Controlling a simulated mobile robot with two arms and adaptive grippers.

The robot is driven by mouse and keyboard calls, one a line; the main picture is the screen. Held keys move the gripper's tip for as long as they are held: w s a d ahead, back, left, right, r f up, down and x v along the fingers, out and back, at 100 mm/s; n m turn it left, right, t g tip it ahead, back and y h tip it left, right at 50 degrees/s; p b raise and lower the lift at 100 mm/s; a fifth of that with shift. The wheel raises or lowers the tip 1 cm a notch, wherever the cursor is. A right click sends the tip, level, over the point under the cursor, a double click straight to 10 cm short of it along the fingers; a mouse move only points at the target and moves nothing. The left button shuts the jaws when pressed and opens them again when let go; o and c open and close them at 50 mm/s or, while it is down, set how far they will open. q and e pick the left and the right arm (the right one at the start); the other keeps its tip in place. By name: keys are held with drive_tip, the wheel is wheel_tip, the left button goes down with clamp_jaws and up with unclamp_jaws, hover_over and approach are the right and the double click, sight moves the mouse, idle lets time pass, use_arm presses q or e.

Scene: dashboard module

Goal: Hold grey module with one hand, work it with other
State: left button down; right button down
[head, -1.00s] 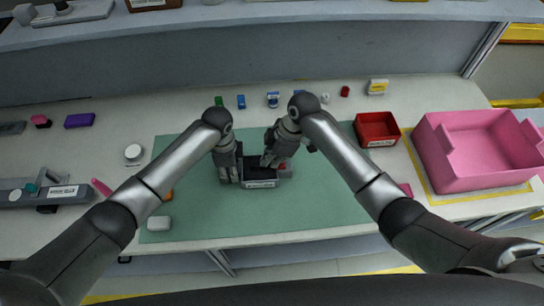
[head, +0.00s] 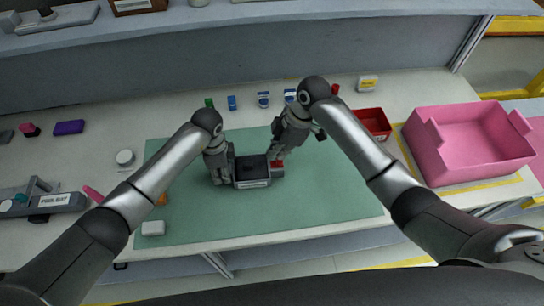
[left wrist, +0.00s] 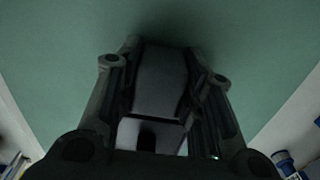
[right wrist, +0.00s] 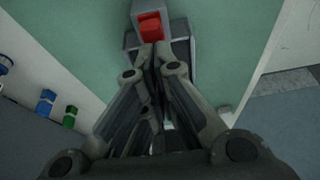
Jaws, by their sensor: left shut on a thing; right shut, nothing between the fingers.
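The grey module (head: 252,172) is a dark box with a white label on its front edge. It sits on the green mat (head: 310,205). A red part (head: 277,164) is on its right end; it also shows as a red block in the right wrist view (right wrist: 150,27). My left gripper (head: 220,180) is shut on the module's left end, which shows between its fingers in the left wrist view (left wrist: 160,80). My right gripper (head: 276,156) is shut and empty, its tips right by the red part; I cannot tell if they touch it.
A red tray (head: 372,122) and a pink crate (head: 418,150) stand at the right. Small blue and green items (head: 232,103) line the back. A white block (head: 153,228) lies at the mat's front left. The mat's right half is clear.

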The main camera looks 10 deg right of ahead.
sight(283, 165)
use_arm(q)
drive_tip(key=shift+s+d, duration=0.1)
drive_tip(key=shift+d, duration=0.05)
use_arm(e)
drive_tip(key=v, duration=0.6)
drive_tip(key=shift+a, duration=0.15)
use_arm(q)
drive_tip(key=c, duration=0.9)
unclamp_jaws()
